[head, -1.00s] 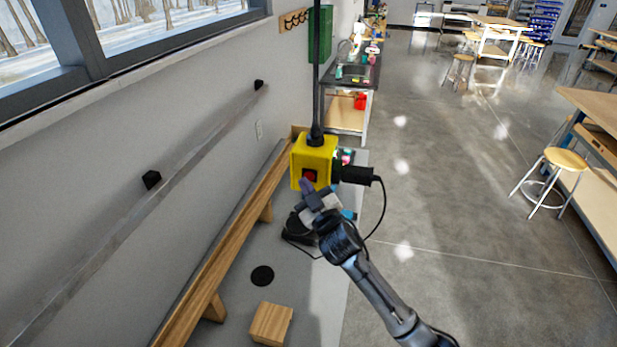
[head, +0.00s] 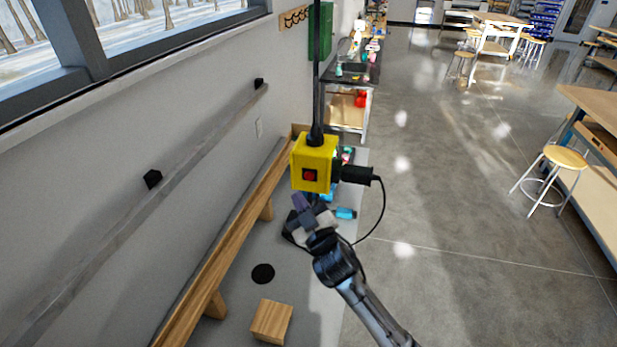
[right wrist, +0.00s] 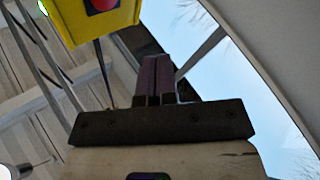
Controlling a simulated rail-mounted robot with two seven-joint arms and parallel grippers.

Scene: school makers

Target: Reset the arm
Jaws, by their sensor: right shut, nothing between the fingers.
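My right gripper (head: 302,203) is just below the yellow box (head: 315,163) with a red button (head: 310,175) on its front. The box hangs from a black pole, and a black plug with a cable sticks out of its right side. In the right wrist view my purple fingers (right wrist: 157,80) are pressed together with nothing between them. The yellow box (right wrist: 90,15) is at the upper left there, apart from the fingertips. My left gripper is in neither view.
A grey bench (head: 300,265) below holds a wooden block (head: 271,322), a black disc (head: 263,274) and a blue item (head: 345,213). A long wooden rail (head: 225,245) runs along the wall side. Stools (head: 565,158) and open floor lie to the right.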

